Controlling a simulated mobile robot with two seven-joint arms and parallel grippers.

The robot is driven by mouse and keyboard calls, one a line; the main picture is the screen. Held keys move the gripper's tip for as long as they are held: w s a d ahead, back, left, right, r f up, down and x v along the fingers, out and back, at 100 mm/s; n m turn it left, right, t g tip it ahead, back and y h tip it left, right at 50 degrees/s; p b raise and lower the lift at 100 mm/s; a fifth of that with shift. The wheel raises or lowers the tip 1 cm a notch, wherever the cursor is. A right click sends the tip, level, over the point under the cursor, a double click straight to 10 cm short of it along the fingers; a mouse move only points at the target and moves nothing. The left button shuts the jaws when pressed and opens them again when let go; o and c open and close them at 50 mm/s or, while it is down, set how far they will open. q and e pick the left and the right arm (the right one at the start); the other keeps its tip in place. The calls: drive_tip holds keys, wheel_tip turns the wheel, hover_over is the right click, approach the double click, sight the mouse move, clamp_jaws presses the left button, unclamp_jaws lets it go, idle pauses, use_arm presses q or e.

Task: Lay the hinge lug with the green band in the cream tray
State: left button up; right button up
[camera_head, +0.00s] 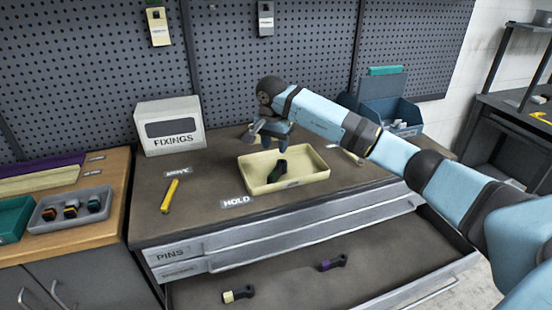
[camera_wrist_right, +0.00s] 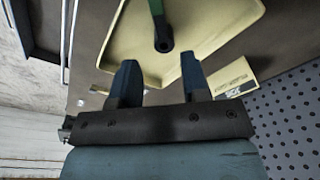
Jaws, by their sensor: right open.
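The cream tray (camera_head: 311,179) sits on the dark worktop, right of the "HOLD" label. A dark hinge lug (camera_head: 277,172) lies inside it. In the right wrist view the lug (camera_wrist_right: 163,43) shows a green part and a dark end with a round hole, resting on the floor of the tray (camera_wrist_right: 215,25). My right gripper (camera_head: 275,141) is above the tray's back edge, open and empty. In the right wrist view its two fingers (camera_wrist_right: 160,78) are spread and point toward the lug, apart from it. My left gripper is not in view.
An open drawer (camera_head: 385,268) below holds a lug with a pale band (camera_head: 238,294) and one with a purple band (camera_head: 333,262). A yellow tool (camera_head: 169,195) lies left of the tray. A "FIXINGS" box (camera_head: 170,127) and a blue bin (camera_head: 390,105) stand behind.

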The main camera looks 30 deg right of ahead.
drive_tip(key=s+a+f+y, duration=0.1)
drive_tip(key=a+f+y, duration=0.1)
drive_tip(key=a, duration=0.3)
drive_tip(key=s+a+f+y, duration=0.2)
drive_tip(key=a, duration=0.2)
drive_tip(key=s+a+f+m+y, duration=0.1)
drive_tip(key=a+f+y, duration=0.1)
drive_tip(key=a, duration=0.3)
drive_tip(key=shift+s+a+f+g, duration=0.3)
drive_tip(key=shift+f, duration=0.1)
drive_tip(key=s+a+f+m+t+y, duration=0.1)
drive_tip(key=s+a+m+t+y, duration=0.1)
drive_tip(key=s+a+m+y, duration=0.5)
drive_tip(key=s+a+m+t+y, duration=0.1)
drive_tip(key=s+a+m+y, duration=0.2)
drive_tip(key=a+m+y, duration=0.45)
drive_tip(key=s+d+f+n+t+h, duration=0.3)
drive_tip(key=s+f+n+h, duration=0.5)
drive_tip(key=n, duration=0.7)
drive_tip(key=s+d+f+n+t+h, duration=0.4)
drive_tip(key=s+f+n+h, duration=0.4)
drive_tip(key=s+f+n, duration=0.4)
drive_tip(key=d+f+n, duration=0.1)
drive_tip(key=n, duration=0.1)
drive_tip(key=shift+s+n, duration=0.3)
drive_tip(key=shift+n, duration=0.05)
